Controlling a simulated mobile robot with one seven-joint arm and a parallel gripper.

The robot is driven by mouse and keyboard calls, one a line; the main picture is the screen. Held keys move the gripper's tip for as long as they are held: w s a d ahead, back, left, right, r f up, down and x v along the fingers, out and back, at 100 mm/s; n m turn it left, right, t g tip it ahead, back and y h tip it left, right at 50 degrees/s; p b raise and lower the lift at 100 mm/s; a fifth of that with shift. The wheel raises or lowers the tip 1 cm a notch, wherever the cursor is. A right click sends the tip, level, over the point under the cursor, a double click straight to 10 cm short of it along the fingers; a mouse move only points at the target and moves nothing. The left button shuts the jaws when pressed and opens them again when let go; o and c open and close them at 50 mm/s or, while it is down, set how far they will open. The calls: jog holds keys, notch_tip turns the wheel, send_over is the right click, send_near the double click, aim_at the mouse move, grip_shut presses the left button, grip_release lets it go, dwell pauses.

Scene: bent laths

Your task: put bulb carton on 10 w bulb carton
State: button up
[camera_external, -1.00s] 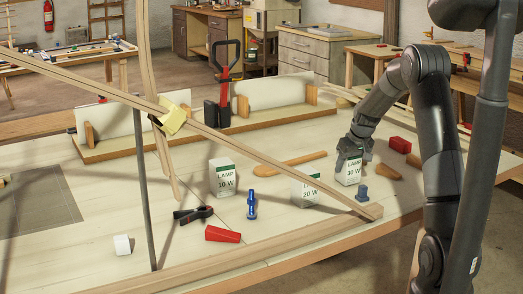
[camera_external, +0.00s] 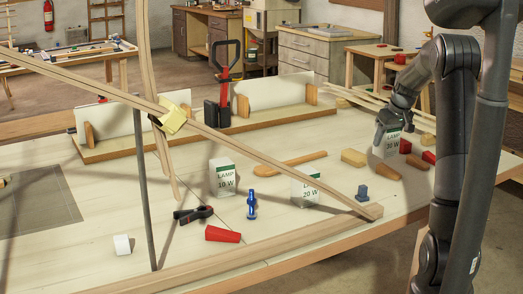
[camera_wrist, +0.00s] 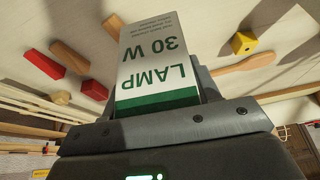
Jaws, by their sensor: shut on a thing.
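The 30 W bulb carton (camera_external: 391,146), white with a green band, is between the fingers of my gripper (camera_external: 394,122), which is shut on it. In the wrist view the same carton (camera_wrist: 158,62) fills the space in front of the gripper, its lettering upside down. It appears held above the right part of the bench. The 10 W bulb carton (camera_external: 222,181) stands upright near the middle of the bench, well left of my gripper; its top looks bare. The 20 W bulb carton (camera_external: 305,189) stands between them, partly behind a slanting lath.
A long lath (camera_external: 265,156) slants across the bench, near a metal post (camera_external: 145,190).

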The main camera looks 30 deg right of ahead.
jog(key=w+a+r+n+y, duration=0.15)
jog(key=w+a+r, duration=0.35)
jog(key=a, duration=0.6)
jog(key=w+a+r+n, duration=0.2)
jog(key=w+a, duration=0.6)
jog(key=a, duration=0.3)
jog(key=w+a+r+n+y, duration=0.15)
jog(key=w+a+r, duration=0.35)
jog(key=a, duration=0.7)
send_over(222, 162)
notch_tip(222, 162, down, 8)
jog(key=shift+n+h, duration=0.3)
jog(key=shift+h, duration=0.1)
jog(key=shift+w+f, duration=0.1)
jog(key=shift+f, duration=2)
jog(key=shift+f, duration=0.15)
jog(key=o, duration=1)
jog(key=shift+c, duration=0.2)
jog(key=shift+o, duration=0.2)
